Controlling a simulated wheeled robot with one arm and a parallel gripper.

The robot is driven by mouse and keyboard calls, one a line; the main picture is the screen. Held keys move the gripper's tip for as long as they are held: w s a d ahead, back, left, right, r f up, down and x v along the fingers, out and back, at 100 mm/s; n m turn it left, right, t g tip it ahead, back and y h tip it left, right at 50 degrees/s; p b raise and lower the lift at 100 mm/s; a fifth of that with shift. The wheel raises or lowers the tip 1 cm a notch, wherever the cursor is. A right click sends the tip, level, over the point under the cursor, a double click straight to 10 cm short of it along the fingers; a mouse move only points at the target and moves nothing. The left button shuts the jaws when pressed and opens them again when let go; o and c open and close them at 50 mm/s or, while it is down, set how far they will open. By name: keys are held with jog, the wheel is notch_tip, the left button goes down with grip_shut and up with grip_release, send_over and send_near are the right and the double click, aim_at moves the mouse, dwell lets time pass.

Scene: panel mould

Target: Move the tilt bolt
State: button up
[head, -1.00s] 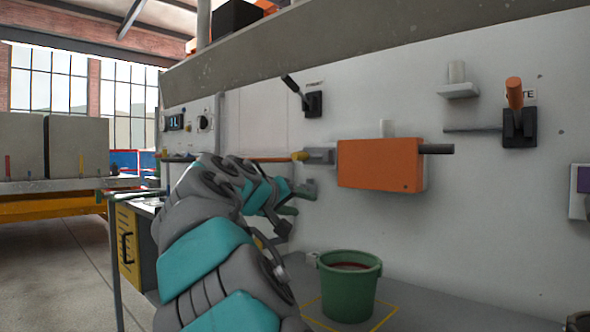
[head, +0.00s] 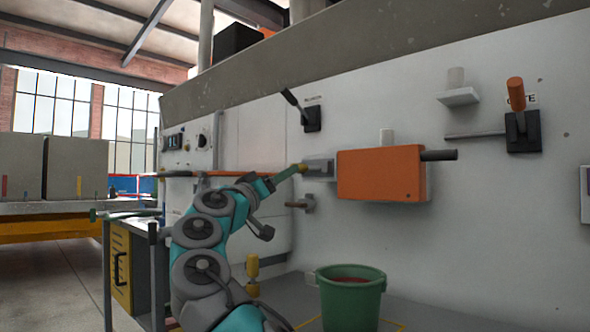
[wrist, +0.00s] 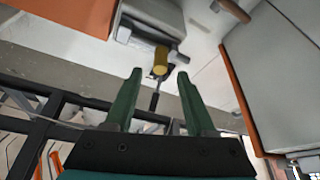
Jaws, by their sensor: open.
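A yellow-ended bolt (head: 302,168) sticks out from a grey block (head: 319,168) on the white panel, left of the orange box (head: 380,174). I take it to be the tilt bolt; no label shows. My gripper (head: 287,173) reaches up to it from the lower left. In the wrist view, my gripper (wrist: 160,76) is open, with a green finger on each side. The yellow end (wrist: 160,58) shows just beyond the fingertips, roughly centred between them. The fingers are not closed on it, and I cannot tell whether they touch it.
A black lever (head: 292,101) is above the grey block, and an orange-handled lever (head: 517,95) is at the right. A small grey bracket (head: 303,203) sits below the block. A green bucket (head: 350,300) stands beneath the orange box. An orange bar (head: 205,174) runs along the left.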

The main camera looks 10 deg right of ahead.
aim_at(303, 168)
jog(key=shift+p+x, duration=0.85)
jog(key=shift+x, duration=1.85)
jog(key=shift+f, duration=0.1)
jog(key=shift+c, duration=0.3)
grip_shut()
